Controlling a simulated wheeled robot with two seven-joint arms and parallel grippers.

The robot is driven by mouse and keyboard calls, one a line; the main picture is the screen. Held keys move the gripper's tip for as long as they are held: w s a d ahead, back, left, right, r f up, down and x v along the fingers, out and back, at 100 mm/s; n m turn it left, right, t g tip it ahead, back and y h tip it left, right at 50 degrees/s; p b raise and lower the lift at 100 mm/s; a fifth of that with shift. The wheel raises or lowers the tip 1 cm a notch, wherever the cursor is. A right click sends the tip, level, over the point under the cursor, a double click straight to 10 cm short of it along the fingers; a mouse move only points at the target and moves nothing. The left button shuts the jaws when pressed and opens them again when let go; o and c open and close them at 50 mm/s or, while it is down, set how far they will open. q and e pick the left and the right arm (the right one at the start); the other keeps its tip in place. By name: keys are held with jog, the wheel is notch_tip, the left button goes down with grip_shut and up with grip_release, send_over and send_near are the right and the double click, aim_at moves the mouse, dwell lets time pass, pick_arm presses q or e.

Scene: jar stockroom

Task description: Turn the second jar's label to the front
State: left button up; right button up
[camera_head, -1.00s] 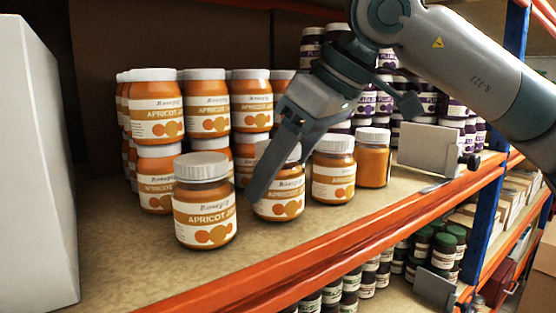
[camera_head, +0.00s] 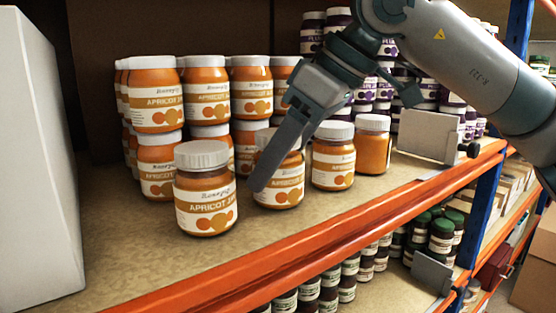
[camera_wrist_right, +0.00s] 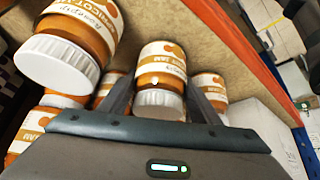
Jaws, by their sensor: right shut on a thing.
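A front row of apricot jam jars with white lids stands on the shelf. The first jar (camera_head: 205,205) at left shows its label forward. My right gripper (camera_head: 275,160) reaches down over the second jar (camera_head: 286,187), one finger along its left side. In the wrist view the gripper (camera_wrist_right: 160,88) is shut on this jar (camera_wrist_right: 162,62), a finger on each side. Its label partly shows towards the front in the head view; the finger covers its left part. The third jar (camera_head: 333,160) shows its label. The fourth jar (camera_head: 374,152) shows plain orange. My left gripper is out of view.
Stacked apricot jars (camera_head: 156,100) stand close behind the front row. Plum jars (camera_head: 365,95) are at the back right. A white box (camera_head: 35,160) closes the left side. An orange shelf edge (camera_head: 310,240) runs along the front, with bare shelf before the jars.

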jog(key=shift+f, duration=0.15)
dwell(0.3)
jog(key=o, duration=1.7)
jog(key=shift+f, duration=0.1)
jog(key=shift+s+d+r+b, duration=0.15)
jog(key=shift+d+r+b, duration=0.1)
jog(key=shift+r+b, duration=0.25)
jog(key=b+v, duration=0.3)
jog(key=v, duration=1.3)
jog(key=shift+r+b, duration=0.2)
jog(key=shift+b, duration=0.2)
jog(key=shift+d, duration=0.1)
